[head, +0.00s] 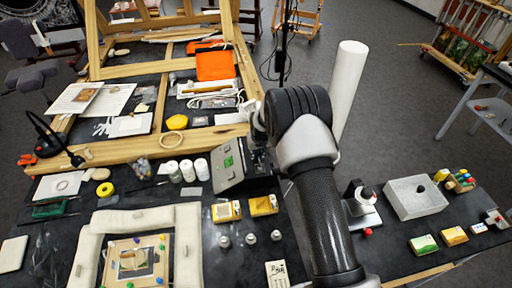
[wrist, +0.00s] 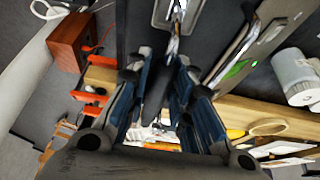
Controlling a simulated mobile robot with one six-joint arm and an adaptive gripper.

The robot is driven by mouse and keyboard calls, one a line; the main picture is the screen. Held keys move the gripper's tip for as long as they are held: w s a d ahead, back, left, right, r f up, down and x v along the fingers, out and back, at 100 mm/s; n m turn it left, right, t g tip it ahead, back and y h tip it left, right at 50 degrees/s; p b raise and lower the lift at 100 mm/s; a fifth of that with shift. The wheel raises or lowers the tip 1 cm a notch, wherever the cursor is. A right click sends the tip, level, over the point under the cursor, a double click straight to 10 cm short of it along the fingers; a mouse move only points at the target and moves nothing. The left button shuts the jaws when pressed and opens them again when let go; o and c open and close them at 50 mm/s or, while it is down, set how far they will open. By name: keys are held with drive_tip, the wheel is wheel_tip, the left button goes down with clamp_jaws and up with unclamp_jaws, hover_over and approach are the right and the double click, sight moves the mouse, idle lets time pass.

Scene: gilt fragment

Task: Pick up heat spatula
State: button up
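A slim tool with a dark handle (wrist: 157,92) and a thin metal front end (wrist: 174,42) shows in the middle of the wrist view. It looks like the heat spatula. My gripper (wrist: 163,68) has its blue-grey fingers spread, one on each side of this handle, with gaps visible. I cannot tell how far the handle lies below the fingertips. In the head view my arm hides most of the gripper and I cannot make out the spatula.
A tilted metal control box (head: 231,165) stands just left of my arm. White jars (head: 187,170) and a large wooden frame (head: 130,150) are farther left. A grey block (head: 415,198) and small boxes (head: 423,244) sit on the right.

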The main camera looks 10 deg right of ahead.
clamp_jaws()
drive_tip(key=shift+r, duration=0.15)
